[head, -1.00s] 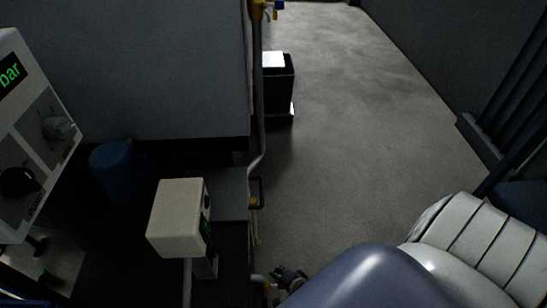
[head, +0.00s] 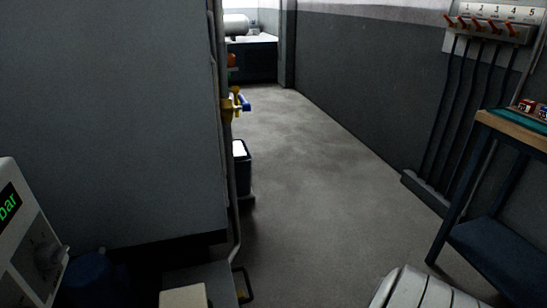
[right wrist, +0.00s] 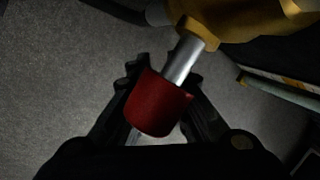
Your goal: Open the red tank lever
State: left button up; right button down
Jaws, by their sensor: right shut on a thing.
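The red lever (right wrist: 158,108) shows in the right wrist view as a red sleeve on a short metal stem (right wrist: 181,62). The stem comes out of a yellow valve body (right wrist: 235,20). My right gripper (right wrist: 165,82) is shut on the red sleeve, with one black finger on each side of it. The right gripper and this lever do not show in the head view. My left gripper is in neither current view.
A grey cabinet (head: 110,110) fills the left, with a vertical pipe (head: 233,200) along its edge. A yellow valve with a blue lever (head: 243,103) sticks out farther along. A dark bin (head: 243,172) stands below. Numbered red levers (head: 495,28) and a table (head: 515,130) are right. The middle floor is clear.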

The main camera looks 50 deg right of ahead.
jog(key=shift+w+a+y, duration=0.15)
jog(key=shift+a+y, duration=0.1)
jog(key=shift+y, duration=0.05)
pick_arm(q)
notch_tip(320, 180, up, 9)
jog(key=w+b, duration=0.2)
jog(key=shift+w+d+t+b, duration=0.15)
jog(key=shift+t+b, duration=0.15)
jog(key=shift+b, duration=0.1)
pick_arm(e)
jog(key=shift+s+a+f+m+g+y, duration=0.15)
jog(key=shift+s+a+g+y, duration=0.3)
jog(key=shift+g, duration=0.45)
jog(key=shift+s+a+f+m+g+y, duration=0.1)
jog(key=shift+s+a+m+g+y, duration=0.15)
jog(key=shift+s+g+y, duration=0.45)
jog(key=shift+s, duration=0.1)
jog(key=c, duration=1.6)
grip_release()
jog(key=shift+g, duration=0.3)
jog(key=shift+o, duration=0.2)
jog(key=shift+d, duration=0.1)
jog(key=shift+d, duration=0.15)
